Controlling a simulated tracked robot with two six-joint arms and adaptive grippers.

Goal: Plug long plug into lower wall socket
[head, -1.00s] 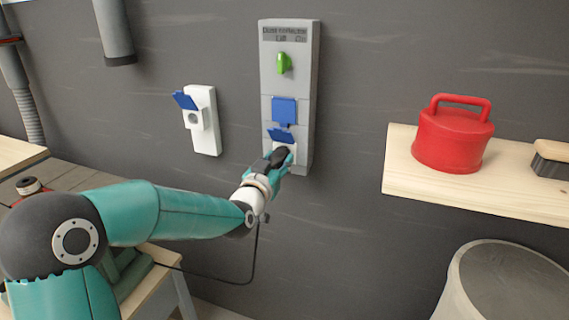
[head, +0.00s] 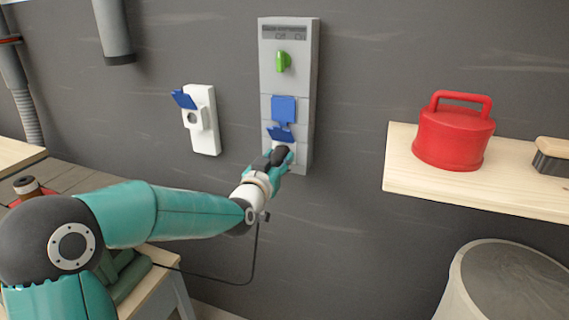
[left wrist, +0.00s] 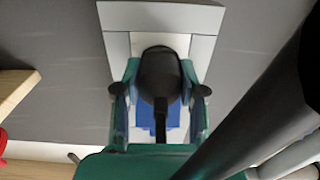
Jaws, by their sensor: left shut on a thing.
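A tall grey wall panel (head: 269,60) carries a green knob (head: 283,61) and two sockets with blue lids. The upper lid (head: 284,110) is down; the lower lid (head: 281,134) is raised. My left gripper (head: 280,158) is at the lower socket, shut on the black plug (head: 281,154). In the left wrist view the plug (left wrist: 159,75) sits between both fingers against the panel's pale face (left wrist: 118,45). The plug's front and the socket opening are hidden, so I cannot tell how deep it sits. Its black cable (head: 254,255) hangs below the wrist. My right gripper does not show.
A white wall socket (head: 206,138) with its blue lid raised is left of the panel. A wooden shelf (head: 410,185) at right holds a red can (head: 452,140) and a brush (head: 552,157). A bin (head: 505,275) stands below. The wall between panel and shelf is clear.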

